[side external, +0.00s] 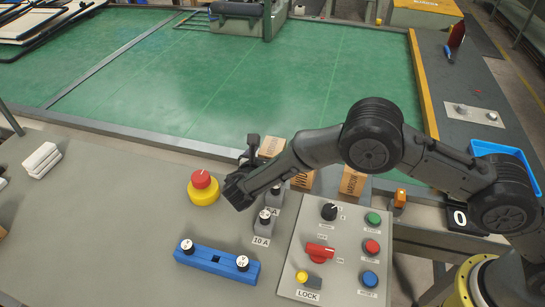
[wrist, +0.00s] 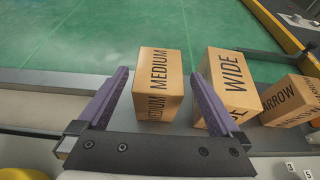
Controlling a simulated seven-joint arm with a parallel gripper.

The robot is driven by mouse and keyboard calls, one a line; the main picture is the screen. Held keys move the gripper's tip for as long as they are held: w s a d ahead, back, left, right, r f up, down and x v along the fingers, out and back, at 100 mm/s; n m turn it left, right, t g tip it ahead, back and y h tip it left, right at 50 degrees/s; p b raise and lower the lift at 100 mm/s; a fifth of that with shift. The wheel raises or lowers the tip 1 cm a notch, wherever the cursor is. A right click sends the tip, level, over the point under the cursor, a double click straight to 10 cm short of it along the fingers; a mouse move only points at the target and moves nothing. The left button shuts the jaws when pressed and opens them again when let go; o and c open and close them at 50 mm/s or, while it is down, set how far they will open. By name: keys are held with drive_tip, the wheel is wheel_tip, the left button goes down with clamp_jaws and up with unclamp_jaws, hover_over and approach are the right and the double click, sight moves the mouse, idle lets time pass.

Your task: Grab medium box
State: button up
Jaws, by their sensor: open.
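The medium box (wrist: 158,84) is a cardboard cube marked MEDIUM on its top and front. In the wrist view it stands between and just beyond the fingers of my gripper (wrist: 158,100). The fingers are apart and empty, and I cannot tell how far above the box they are. In the side view my gripper (side external: 245,165) is over the grey bench's back edge, and the box (side external: 271,147) is partly hidden behind my arm.
The WIDE box (wrist: 230,85) stands close right of the medium box, near my right finger. The NARROW box (wrist: 293,100) is farther right. A red emergency button (side external: 203,187), a blue block (side external: 217,262) and a control panel (side external: 335,255) stand nearer. The green surface (side external: 230,80) behind is largely clear.

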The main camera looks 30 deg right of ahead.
drive_tip(key=x, duration=0.3)
drive_tip(key=shift+w+d, duration=0.1)
drive_tip(key=shift+w, duration=0.1)
drive_tip(key=c, duration=1.5)
